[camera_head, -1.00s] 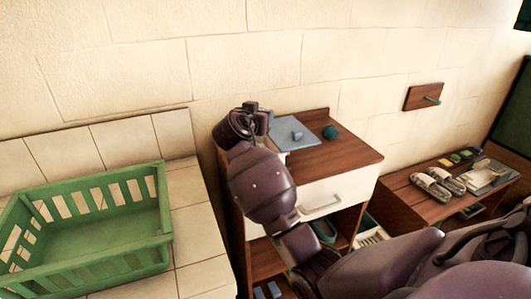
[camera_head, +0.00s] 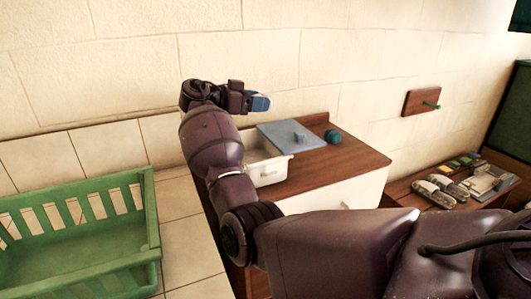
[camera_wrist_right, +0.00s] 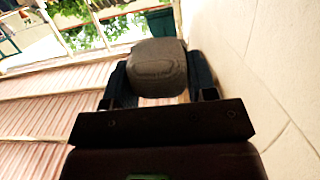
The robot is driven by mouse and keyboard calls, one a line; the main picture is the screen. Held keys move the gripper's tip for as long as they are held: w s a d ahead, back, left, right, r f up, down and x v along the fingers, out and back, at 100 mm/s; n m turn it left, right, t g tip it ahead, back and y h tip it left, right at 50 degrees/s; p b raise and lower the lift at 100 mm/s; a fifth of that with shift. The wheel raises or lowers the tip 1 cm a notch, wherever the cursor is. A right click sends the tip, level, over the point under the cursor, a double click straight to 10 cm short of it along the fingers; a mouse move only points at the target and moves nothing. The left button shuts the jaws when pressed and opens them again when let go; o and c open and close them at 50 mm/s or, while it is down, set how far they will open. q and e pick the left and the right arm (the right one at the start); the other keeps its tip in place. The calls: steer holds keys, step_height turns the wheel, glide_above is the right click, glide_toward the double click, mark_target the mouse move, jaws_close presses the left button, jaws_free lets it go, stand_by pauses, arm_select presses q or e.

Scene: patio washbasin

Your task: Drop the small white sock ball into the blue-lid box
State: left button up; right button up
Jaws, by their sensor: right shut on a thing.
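My right gripper (camera_head: 258,102) is raised above the left end of the cabinet, fingers pointing right. In the right wrist view it is shut on a rounded, fabric-textured thing, the sock ball (camera_wrist_right: 157,65), which looks grey in shade. In the head view the fingers hide the ball. The white box (camera_head: 268,172) stands on the cabinet top, below and slightly right of the gripper, with its near left part open. Its blue lid (camera_head: 280,131), with a small knob, lies at the back right of the opening; I cannot tell whether it rests on the box. My left gripper is not in view.
A dark green ball (camera_head: 333,136) sits right of the lid on the wooden cabinet top (camera_head: 345,162). A low bench with slippers (camera_head: 440,190) is at right. The wall is close behind.

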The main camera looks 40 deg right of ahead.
step_height(320, 180, down, 6)
steer(key=shift+r+b, duration=0.1)
steer(key=shift+b, duration=0.2)
stand_by(0.3)
steer(key=o, duration=1)
steer(key=b+v, duration=0.1)
steer(key=v, duration=0.9)
steer(key=shift+a+r, duration=0.15)
steer(key=shift+a, duration=0.25)
